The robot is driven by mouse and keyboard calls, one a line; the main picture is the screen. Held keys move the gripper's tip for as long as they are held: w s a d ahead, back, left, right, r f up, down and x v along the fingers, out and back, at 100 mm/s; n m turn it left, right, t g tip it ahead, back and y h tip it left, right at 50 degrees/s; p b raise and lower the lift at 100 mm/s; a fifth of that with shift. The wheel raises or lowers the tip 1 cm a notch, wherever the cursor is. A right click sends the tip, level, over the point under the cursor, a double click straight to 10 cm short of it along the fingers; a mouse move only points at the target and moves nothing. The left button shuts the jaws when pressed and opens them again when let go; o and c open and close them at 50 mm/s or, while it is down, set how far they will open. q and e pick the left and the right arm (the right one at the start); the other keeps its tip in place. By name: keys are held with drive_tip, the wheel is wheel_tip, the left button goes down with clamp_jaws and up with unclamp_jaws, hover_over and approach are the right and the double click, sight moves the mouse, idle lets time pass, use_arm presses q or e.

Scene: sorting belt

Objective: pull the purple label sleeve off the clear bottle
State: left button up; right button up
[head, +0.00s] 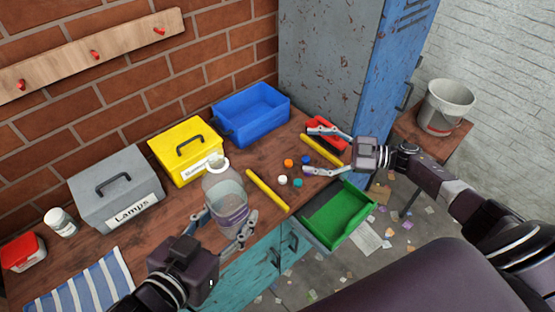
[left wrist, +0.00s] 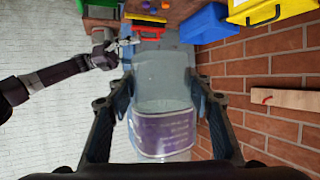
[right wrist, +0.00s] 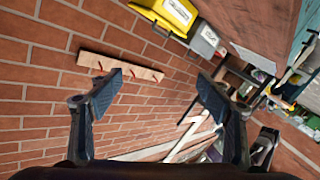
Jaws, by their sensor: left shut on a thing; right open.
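The clear bottle (head: 222,186) stands upright, or nearly so, near the front edge of the bench; I cannot tell whether it touches the top. My left gripper (head: 226,213) is shut on the bottle, one finger on each side. In the left wrist view the bottle (left wrist: 162,88) fills the gap between the fingers, with the purple sleeve (left wrist: 166,135) around it nearer the camera.
A green bin (head: 338,214) is at the front. Blue (head: 250,112), yellow (head: 184,150) and grey Lamps (head: 116,187) boxes line the wall.

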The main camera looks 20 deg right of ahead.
drive_tip(key=s+a+r+n+g+y, duration=0.4)
drive_tip(key=a+r+g, duration=0.3)
drive_tip(key=a+r, duration=0.4)
drive_tip(key=n+g+h, duration=0.1)
drive_tip(key=n+g, duration=0.1)
drive_tip(key=g, duration=0.7)
approach(211, 209)
drive_tip(key=x, duration=0.6)
drive_tip(key=shift+a+f, duration=0.3)
drive_tip(key=shift+a, duration=0.15)
drive_tip(key=shift+c, duration=0.3)
drive_tip(key=c, duration=1.1)
drive_tip(key=shift+r, duration=0.1)
